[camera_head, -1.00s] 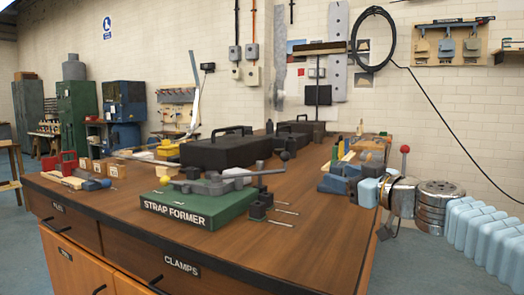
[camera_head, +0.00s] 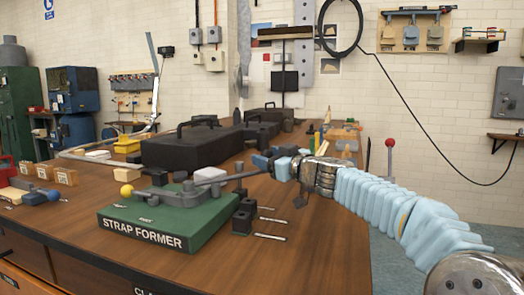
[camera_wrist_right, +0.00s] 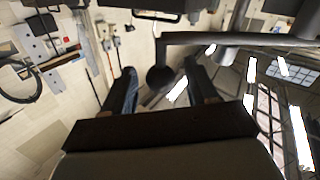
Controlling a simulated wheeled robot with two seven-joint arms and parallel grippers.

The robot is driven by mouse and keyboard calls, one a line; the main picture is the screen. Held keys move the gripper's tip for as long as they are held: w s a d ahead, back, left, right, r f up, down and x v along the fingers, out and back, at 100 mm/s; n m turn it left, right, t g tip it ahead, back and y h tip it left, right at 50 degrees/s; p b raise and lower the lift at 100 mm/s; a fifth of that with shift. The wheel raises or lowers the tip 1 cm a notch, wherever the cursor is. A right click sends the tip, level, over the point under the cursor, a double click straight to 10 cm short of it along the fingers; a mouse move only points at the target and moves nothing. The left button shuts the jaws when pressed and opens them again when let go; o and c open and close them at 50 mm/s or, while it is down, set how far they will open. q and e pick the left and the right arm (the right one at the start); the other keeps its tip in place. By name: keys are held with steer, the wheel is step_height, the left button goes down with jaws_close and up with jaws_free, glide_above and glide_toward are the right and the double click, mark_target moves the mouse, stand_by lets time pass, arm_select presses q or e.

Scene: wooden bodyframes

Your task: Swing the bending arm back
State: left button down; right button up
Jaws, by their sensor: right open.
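The green strap former (camera_head: 150,230) stands on the workbench, with the grey bending arm (camera_head: 208,182) on top. The arm's lever reaches to the right, toward my right gripper (camera_head: 262,161). In the right wrist view, a dark round knob (camera_wrist_right: 160,79) at the end of the lever lies between the two fingers of my right gripper (camera_wrist_right: 160,88). The fingers are open, with gaps at both sides of the knob. A yellow ball (camera_head: 126,190) is at the left end of the strap former. My left gripper is not in view.
Wooden blocks (camera_head: 65,176) are at the left. The bench's front right is clear.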

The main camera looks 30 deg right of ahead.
steer(key=shift+w+a+p, duration=0.2)
steer(key=shift+w+p, duration=0.1)
steer(key=shift+w, duration=1.15)
jaws_close()
